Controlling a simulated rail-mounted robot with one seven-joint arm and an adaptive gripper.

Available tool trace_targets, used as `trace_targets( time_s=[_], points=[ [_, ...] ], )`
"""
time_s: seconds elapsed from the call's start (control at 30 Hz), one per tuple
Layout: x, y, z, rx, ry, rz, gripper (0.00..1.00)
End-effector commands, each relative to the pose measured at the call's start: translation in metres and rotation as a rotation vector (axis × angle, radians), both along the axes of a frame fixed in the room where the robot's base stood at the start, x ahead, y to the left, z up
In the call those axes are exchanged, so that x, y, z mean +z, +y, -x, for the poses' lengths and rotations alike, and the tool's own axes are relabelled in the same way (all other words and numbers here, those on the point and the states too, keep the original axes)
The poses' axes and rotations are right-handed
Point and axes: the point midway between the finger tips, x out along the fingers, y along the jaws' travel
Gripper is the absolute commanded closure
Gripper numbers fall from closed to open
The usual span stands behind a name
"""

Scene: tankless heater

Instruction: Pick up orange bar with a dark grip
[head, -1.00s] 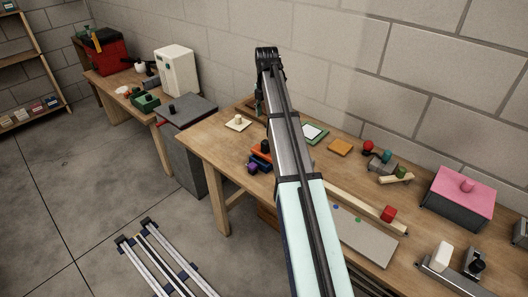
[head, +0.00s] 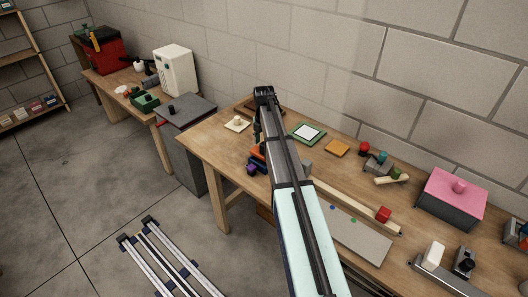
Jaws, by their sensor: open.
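An orange bar (head: 257,152) lies near the left end of the long wooden workbench. My arm covers its right part, and the dark grip seen on it a second ago is now hidden. A blue piece and a purple piece (head: 252,169) lie right in front of it. My gripper (head: 257,138) points down just above or behind the bar in the picture. It is open and looks empty; its fingers are small and dark, and I cannot tell whether they touch the bar.
A cream plate with a knob (head: 237,124) lies to the left. A green-framed pad (head: 307,133) and an orange square (head: 337,148) lie to the right. A wooden strip with a red cube (head: 383,214) and a pink-lidded box (head: 453,196) are farther right.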

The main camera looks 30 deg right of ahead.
Motion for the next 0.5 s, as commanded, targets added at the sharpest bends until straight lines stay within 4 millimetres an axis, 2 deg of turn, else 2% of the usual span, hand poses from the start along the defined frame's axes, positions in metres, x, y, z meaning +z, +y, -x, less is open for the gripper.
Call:
trace_targets(
  time_s=[0.2, 0.43, 0.47, 0.5],
  points=[
    [-0.017, 0.0, 0.0, 0.0, 0.0, 0.0, 0.38],
    [-0.019, 0.0, 0.0, 0.0, -0.001, 0.0, 0.38],
    [-0.019, 0.0, 0.0, 0.0, -0.001, 0.0, 0.41],
    [-0.019, 0.0, 0.0, 0.0, -0.001, 0.0, 0.55]
  ],
)
